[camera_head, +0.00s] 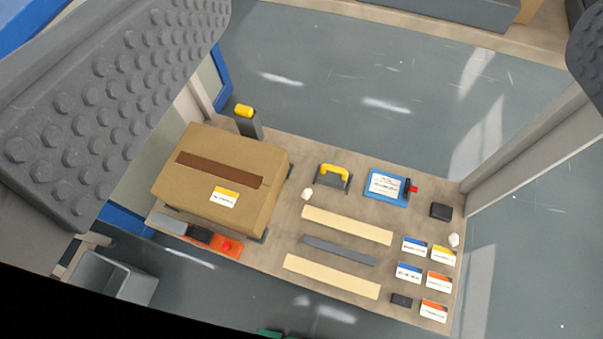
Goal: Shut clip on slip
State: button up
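A blue clipboard (374,197) lies at the back right of a brown bench, with a white printed slip (384,184) on it. A black clip with a red tab (411,188) sits at the board's right edge. I cannot tell whether the clip is open or shut. My gripper (395,65) is open: one grey studded finger fills the upper left and part of the other shows at the upper right edge. The gripper is well above the bench and apart from the clipboard.
A taped carton (225,175) fills the bench's left side. A yellow-handled tool (334,175), pale strips (347,224), a grey strip (338,250), several small cards (414,246) and black blocks (441,211) lie around. A grey bin (113,275) stands at lower left.

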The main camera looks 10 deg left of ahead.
aim_at(408, 188)
jog(key=u, duration=0.35)
jog(key=k, duration=1)
jog(key=z, duration=0.2)
jog(key=i, duration=0.95)
jog(key=z, duration=0.65)
